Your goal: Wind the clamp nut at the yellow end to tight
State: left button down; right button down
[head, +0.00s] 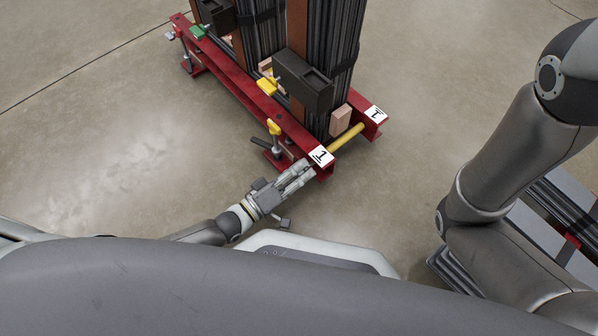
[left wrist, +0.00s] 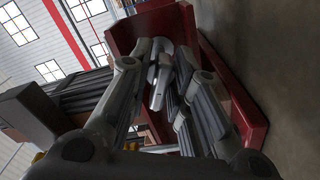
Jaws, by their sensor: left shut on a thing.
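The yellow clamp rod (head: 347,138) runs between the two red beams at their near right end, beside the labels marked 1. My left gripper (head: 304,173) is at the outer face of the near red beam (head: 326,172), in line with this rod. My right gripper is out of view; only my right arm shows at the right.
Tall dark laminated core stacks (head: 335,60) stand on the red beams. A yellow-handled clamp (head: 274,128) stands close to my left gripper, on the near beam's outer side. A green clamp (head: 197,32) is at the far end. The concrete floor (head: 110,130) at left is clear.

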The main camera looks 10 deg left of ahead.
pick_arm(q)
jog(key=m+p, duration=0.1)
jog(key=m, duration=0.2)
jog(key=shift+r, duration=0.1)
jog(key=shift+m, duration=1)
jog(key=shift+m+p, duration=0.6)
jog(key=shift+m, duration=0.3)
jog(key=shift+a+m, duration=0.1)
jog(key=shift+m, duration=1.4)
